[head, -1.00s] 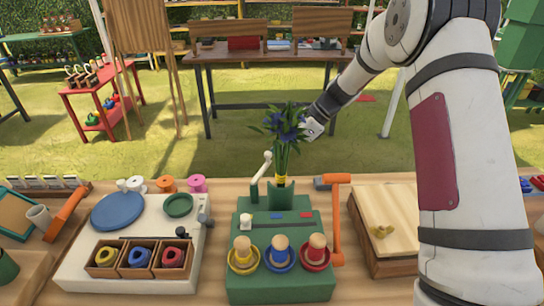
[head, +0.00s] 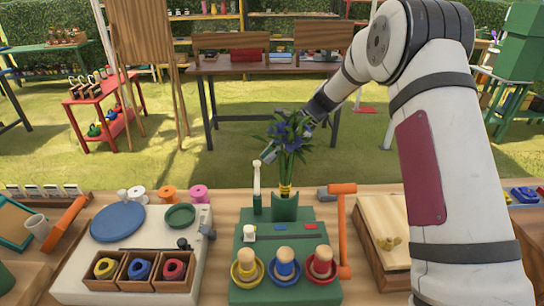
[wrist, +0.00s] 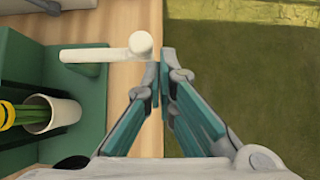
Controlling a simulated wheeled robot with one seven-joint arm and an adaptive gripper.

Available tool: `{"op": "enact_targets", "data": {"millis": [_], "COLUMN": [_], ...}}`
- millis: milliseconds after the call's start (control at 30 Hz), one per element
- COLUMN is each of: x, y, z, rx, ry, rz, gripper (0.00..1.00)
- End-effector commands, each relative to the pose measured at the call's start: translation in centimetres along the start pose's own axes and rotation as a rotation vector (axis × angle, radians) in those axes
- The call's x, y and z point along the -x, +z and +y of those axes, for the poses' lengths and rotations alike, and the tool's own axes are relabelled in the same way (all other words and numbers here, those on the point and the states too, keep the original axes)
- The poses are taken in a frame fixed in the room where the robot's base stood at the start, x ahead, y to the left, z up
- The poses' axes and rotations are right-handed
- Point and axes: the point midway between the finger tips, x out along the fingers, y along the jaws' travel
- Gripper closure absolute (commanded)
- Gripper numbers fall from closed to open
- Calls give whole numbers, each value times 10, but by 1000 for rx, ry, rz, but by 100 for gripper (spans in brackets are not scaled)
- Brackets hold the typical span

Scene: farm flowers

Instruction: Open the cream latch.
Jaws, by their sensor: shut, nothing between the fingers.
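The cream latch (head: 257,180) is a slim lever with a round knob, on the back left of a green block (head: 242,272). It stands about upright in the head view. In the wrist view the cream latch (wrist: 95,54) points right, its knob just left of my fingertips. My gripper (head: 268,156) is partly hidden behind the flowers in the head view, beside the knob. In the wrist view my gripper (wrist: 161,70) has its fingers together, with nothing between them; I cannot tell whether they touch the knob.
Blue flowers (head: 288,133) stand in a green holder (head: 286,208) right beside the latch. An orange handle (head: 342,225) stands at the block's right side. A white board (head: 78,280) with rings lies left, a wooden box (head: 380,215) right. Grass lies beyond the table edge.

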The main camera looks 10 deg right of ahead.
Motion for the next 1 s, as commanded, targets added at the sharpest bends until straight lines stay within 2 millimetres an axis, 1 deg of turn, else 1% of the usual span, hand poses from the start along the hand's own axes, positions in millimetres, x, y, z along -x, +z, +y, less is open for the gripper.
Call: {"op": "enact_targets", "data": {"millis": [333, 700, 833, 933, 1000], "x": [1, 6, 8, 14, 24], "y": [0, -6, -7, -7, -7], "z": [1, 12, 14, 13, 12], "rx": [0, -1, 0, 1, 1], "ry": [0, -1, -1, -2, -4], "rz": [0, 0, 0, 0, 0], "gripper": [100, 100, 100, 100, 100]}}
